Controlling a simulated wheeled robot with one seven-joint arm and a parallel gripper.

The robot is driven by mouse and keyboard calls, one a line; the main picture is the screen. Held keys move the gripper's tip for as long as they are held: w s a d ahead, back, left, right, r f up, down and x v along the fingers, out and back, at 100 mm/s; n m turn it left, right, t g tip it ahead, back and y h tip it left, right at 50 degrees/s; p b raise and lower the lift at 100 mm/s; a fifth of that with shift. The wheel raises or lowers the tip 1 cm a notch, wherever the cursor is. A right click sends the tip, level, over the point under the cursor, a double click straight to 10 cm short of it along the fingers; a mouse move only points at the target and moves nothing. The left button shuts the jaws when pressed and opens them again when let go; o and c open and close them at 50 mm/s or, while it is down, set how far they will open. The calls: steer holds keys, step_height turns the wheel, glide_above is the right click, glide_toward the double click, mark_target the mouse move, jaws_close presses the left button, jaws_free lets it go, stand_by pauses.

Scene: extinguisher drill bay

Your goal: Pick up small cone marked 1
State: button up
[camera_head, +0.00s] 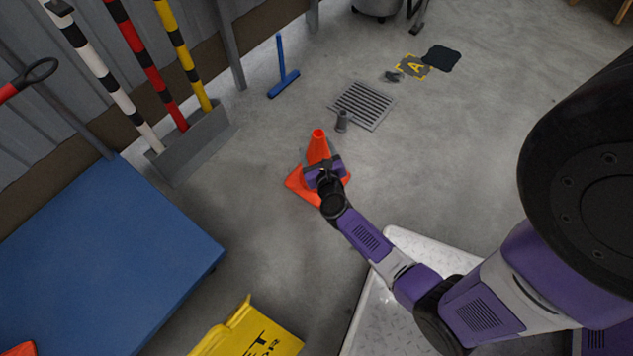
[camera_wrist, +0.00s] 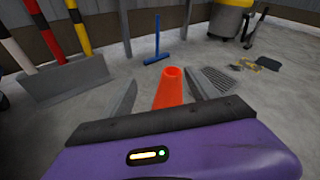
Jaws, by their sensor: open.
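An orange cone (camera_head: 318,146) stands upright on the grey floor near the middle of the head view, with part of its wide base showing around my gripper. No mark 1 can be read on it. My gripper (camera_head: 321,165) is in front of the cone and hides its lower part. In the wrist view the cone (camera_wrist: 171,88) shows between the two grey fingers of my gripper (camera_wrist: 163,84), which are spread apart. I cannot tell whether either finger touches it.
A floor grate (camera_head: 364,105) and a small dark grey object (camera_head: 342,121) lie beyond the cone. A blue platform (camera_head: 100,255) is at left, beside a grey trough (camera_head: 193,145) holding striped poles. A yellow sign (camera_head: 250,332) is at the front. A blue squeegee (camera_head: 283,84) leans at the back.

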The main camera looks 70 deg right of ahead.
mark_target(317, 132)
steer(key=d+f+m, duration=0.1)
steer(key=d+f+m+b, duration=0.1)
steer(key=d, duration=0.1)
steer(key=w+d+f+m+g, duration=0.1)
steer(key=shift+d+f+m+b, duration=0.3)
steer(key=shift+f+m, duration=0.1)
steer(key=b+x, duration=0.2)
steer(key=x, duration=0.5)
steer(key=shift+d+r+b, duration=0.1)
steer(key=shift+d+b, duration=0.25)
steer(key=shift+b, duration=0.05)
jaws_close()
steer(key=shift+r, duration=0.1)
